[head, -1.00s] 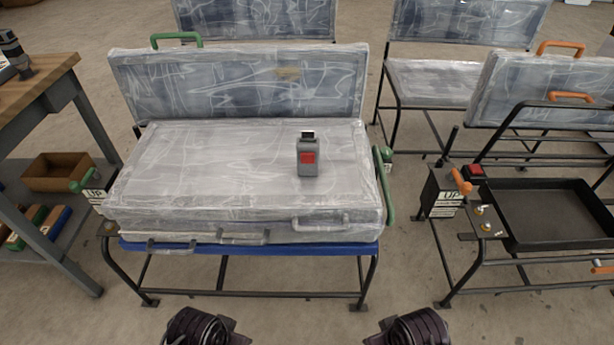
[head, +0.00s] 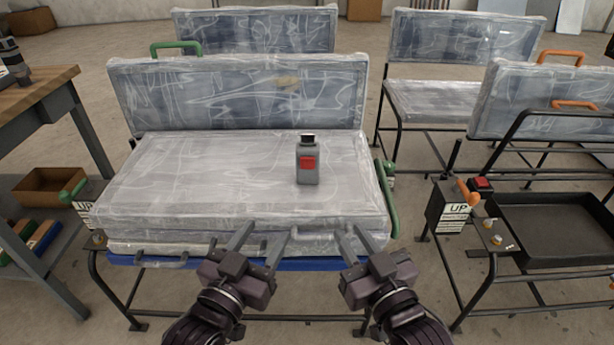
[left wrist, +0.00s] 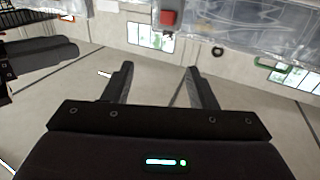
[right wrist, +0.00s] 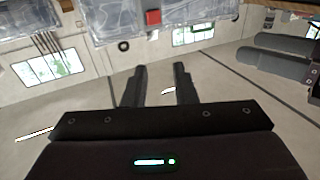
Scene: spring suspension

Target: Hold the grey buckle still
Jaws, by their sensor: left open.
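The grey buckle (head: 308,177) stands upright on the right half of the plastic-wrapped seat cushion (head: 190,175), with a red button on its front and a dark top. My left gripper (head: 261,238) is open and empty at the seat's front edge, nearer and left of the buckle. My right gripper (head: 357,238) is also open and empty at the front edge, nearer and right of the buckle. Neither touches the buckle. The fingers stand apart in the left wrist view (left wrist: 158,80) and right wrist view (right wrist: 160,78), with nothing between them.
A wrapped backrest (head: 240,92) rises behind the cushion. A green lever (head: 387,198) is at the seat's right side. A black tray (head: 560,230) and orange-handled control box (head: 452,208) stand right, a wooden workbench (head: 40,88) left. The cushion around the buckle is clear.

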